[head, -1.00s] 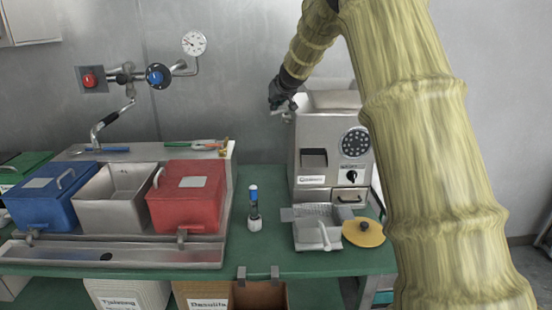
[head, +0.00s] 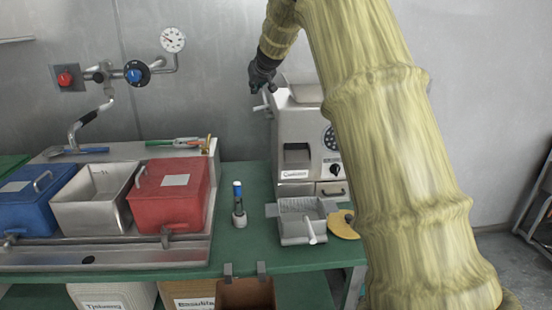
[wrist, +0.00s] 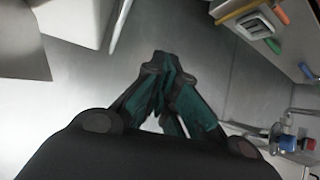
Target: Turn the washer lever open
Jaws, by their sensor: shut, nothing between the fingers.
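A bent metal pipe with a black grip (head: 88,117) hangs below the wall fittings, above the sink at the left. Beside it on the wall are a blue round valve knob (head: 135,74) and a red knob (head: 65,79). I cannot tell which of these is the washer lever. My gripper (head: 262,82) is in front of the wall, above the left side of the grinder and well right of the wall fittings. In the wrist view my gripper (wrist: 162,66) has its teal fingers together, with nothing held. The blue knob shows at the lower right there (wrist: 287,141).
Blue (head: 35,205) and red (head: 172,195) lidded boxes sit at the sink. A gauge (head: 172,40) is above. Wall space between gauge and gripper is clear.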

